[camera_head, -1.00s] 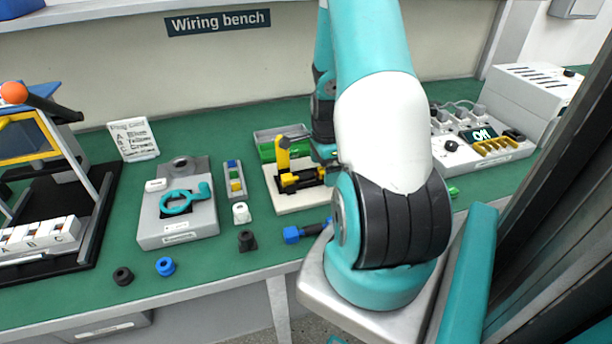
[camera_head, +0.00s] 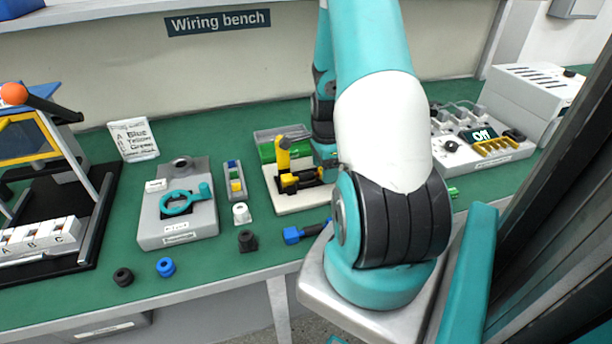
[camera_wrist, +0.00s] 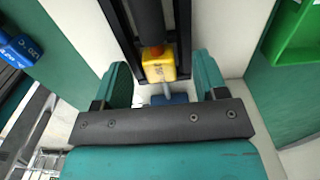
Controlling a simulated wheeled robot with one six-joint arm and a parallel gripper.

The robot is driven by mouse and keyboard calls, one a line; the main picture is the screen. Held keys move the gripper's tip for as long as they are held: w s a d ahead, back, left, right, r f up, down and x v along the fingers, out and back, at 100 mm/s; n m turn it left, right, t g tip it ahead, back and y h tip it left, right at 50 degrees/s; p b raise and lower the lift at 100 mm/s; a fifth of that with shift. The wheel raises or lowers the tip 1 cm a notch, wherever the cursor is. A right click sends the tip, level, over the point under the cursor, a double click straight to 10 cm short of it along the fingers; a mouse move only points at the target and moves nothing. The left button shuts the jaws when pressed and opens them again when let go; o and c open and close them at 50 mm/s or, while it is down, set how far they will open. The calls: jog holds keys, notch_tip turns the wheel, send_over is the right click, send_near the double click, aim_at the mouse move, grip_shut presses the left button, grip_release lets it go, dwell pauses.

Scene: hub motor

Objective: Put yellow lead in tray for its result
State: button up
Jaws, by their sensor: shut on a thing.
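The yellow lead's labelled yellow head (camera_wrist: 158,67) shows in the wrist view between the two teal fingers of my gripper (camera_wrist: 162,80). A black body runs up from it and a short metal pin points down from it. My gripper is shut on the lead, though the contact itself is not clear. A blue piece (camera_wrist: 170,99) lies below the pin, partly hidden by my gripper. In the head view, the pale fixture board (camera_head: 300,202) carries yellow and black parts. My arm hides most of the gripper there. Trays marked A, B and C (camera_head: 40,238) stand at far left.
A blue lead (camera_head: 292,235) lies at the bench's front edge. A grey unit with a teal ring (camera_head: 180,230) and several small caps stand left. A tester reading Off (camera_head: 480,135) is at right.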

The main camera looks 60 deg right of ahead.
jog(key=shift+w+d+r, duration=0.1)
jog(key=shift+r, duration=0.45)
jog(key=shift+r+p, duration=0.3)
jog(key=shift+p, duration=0.05)
grip_shut()
jog(key=shift+r+p, duration=2.35)
jog(key=shift+r, duration=0.3)
